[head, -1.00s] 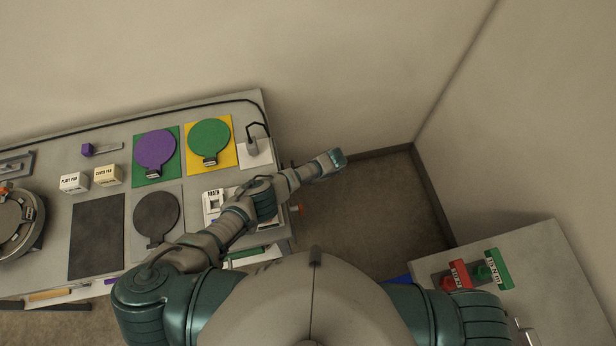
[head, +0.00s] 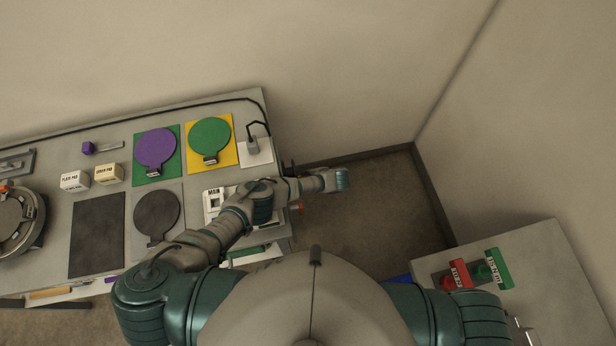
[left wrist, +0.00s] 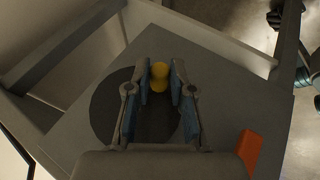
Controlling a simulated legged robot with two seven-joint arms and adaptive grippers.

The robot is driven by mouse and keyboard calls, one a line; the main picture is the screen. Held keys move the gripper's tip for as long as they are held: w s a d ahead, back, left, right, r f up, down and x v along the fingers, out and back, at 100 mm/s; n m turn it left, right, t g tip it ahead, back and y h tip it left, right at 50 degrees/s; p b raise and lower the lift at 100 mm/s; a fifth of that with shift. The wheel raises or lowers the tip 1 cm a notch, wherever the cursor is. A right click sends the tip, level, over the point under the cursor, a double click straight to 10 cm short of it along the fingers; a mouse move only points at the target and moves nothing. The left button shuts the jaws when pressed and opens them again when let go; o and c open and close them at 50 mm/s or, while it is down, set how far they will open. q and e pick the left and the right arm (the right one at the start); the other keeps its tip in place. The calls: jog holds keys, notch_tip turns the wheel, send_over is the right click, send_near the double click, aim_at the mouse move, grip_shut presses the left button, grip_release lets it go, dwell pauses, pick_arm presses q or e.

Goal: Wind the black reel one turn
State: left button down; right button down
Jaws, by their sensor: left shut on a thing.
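The black reel (left wrist: 104,106) is a dark disc on the grey end panel of the cart, seen in the left wrist view. A yellow knob (left wrist: 159,72) stands out from it. My left gripper (left wrist: 160,84) has its blue-padded fingers shut on the knob, one on each side. The fingers and the gripper body hide part of the reel. In the head view my left arm reaches over the cart's right end, and the reel and fingertips are hidden there.
An orange block (left wrist: 249,151) sticks out from the panel beside the reel. The cart top (head: 60,150) carries coloured pads and small boxes. A second cabinet (head: 545,260) with red and green buttons stands at right. Open floor (head: 385,220) lies between them.

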pick_arm(q)
jog(key=c, duration=1)
grip_release()
jog(key=v, duration=1.1)
jog(key=shift+s+d+r, duration=0.15)
jog(key=shift+d+r, duration=0.05)
jog(key=shift+r, duration=0.15)
